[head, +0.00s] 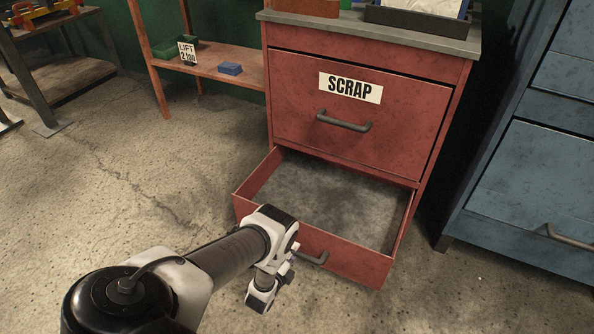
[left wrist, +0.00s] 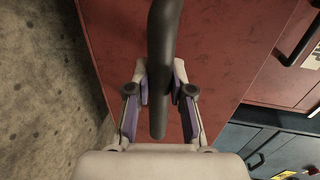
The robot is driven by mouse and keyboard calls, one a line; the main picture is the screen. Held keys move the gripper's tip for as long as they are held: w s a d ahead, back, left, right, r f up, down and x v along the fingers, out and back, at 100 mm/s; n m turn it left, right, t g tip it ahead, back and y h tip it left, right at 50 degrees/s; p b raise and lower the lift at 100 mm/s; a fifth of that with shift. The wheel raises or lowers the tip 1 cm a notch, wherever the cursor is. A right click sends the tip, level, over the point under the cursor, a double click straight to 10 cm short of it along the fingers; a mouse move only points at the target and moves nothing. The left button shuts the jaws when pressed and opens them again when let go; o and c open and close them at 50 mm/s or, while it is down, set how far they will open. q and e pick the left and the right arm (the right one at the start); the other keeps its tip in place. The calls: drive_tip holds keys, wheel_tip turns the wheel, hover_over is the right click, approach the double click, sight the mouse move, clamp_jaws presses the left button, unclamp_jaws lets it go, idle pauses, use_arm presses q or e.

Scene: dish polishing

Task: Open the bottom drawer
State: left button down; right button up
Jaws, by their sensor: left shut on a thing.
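The red cabinet (head: 283,110) has a "SCRAP" label (head: 350,88) on its upper drawer, which is shut. The bottom drawer (head: 345,270) is pulled out, and its grey inside looks empty. My left gripper (head: 290,268) is at the left end of the bottom drawer's handle (head: 314,259). In the left wrist view, the dark handle (left wrist: 163,70) runs between the two fingers of my left gripper (left wrist: 160,88), which are shut on it. The red drawer front (left wrist: 235,50) fills the space behind. My right gripper is in neither view.
A blue cabinet (head: 535,180) stands to the right, with a narrow floor gap between. The concrete floor (head: 110,190) at left is clear.

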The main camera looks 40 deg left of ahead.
use_arm(q)
drive_tip(key=c, duration=1)
unclamp_jaws()
drive_tip(key=v, duration=1.2)
drive_tip(key=shift+d, duration=0.1)
